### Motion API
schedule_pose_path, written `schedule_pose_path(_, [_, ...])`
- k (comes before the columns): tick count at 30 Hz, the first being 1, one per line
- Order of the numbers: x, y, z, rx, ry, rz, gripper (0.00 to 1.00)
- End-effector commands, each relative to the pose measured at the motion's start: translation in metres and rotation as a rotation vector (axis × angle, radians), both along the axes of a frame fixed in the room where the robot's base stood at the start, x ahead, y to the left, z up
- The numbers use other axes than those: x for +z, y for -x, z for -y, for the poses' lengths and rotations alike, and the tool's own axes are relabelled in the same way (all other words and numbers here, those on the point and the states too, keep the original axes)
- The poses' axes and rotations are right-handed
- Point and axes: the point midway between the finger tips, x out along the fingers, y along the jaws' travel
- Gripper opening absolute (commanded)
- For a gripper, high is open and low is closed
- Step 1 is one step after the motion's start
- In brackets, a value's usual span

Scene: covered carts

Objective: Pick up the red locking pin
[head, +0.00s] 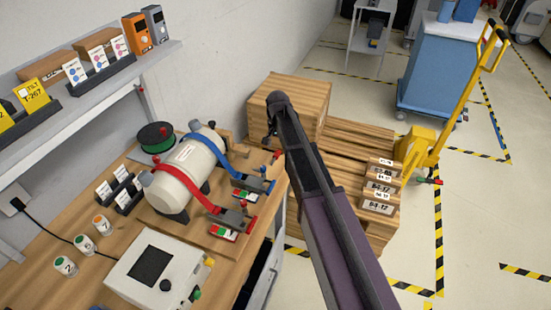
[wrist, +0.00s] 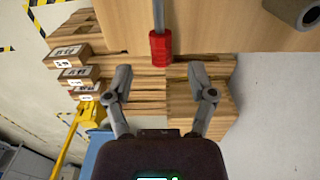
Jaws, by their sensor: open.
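The red locking pin (wrist: 159,47) shows in the wrist view as a red cylindrical grip on a grey rod, at the edge of the wooden bench. A small red piece at the bench's right edge (head: 277,154) in the head view seems to be the same thing. My gripper (wrist: 160,78) is open and empty in the wrist view. Its two fingers are spread apart, with the red grip beyond the fingertips and roughly centred between them. In the head view my gripper (head: 269,134) hangs near the bench edge, mostly hidden by my arm.
A cream tank (head: 185,172) with red and blue straps lies on the bench left of my arm. A wooden crate (head: 292,95) and labelled boxes (head: 380,187) stand on pallets beyond the bench. A yellow pallet truck (head: 425,140) and blue cart (head: 437,75) are farther right.

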Motion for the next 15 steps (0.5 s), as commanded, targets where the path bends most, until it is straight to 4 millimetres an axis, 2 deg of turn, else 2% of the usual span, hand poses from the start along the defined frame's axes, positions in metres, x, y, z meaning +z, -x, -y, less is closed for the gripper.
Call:
schedule_pose_path(1, [-0.008,0.000,0.000,0.000,0.000,0.000,0.72])
schedule_pose_path(6, [-0.021,-0.001,-0.001,0.000,0.000,0.000,0.72])
schedule_pose_path(15, [-0.036,0.000,-0.001,0.000,0.000,0.000,0.72])
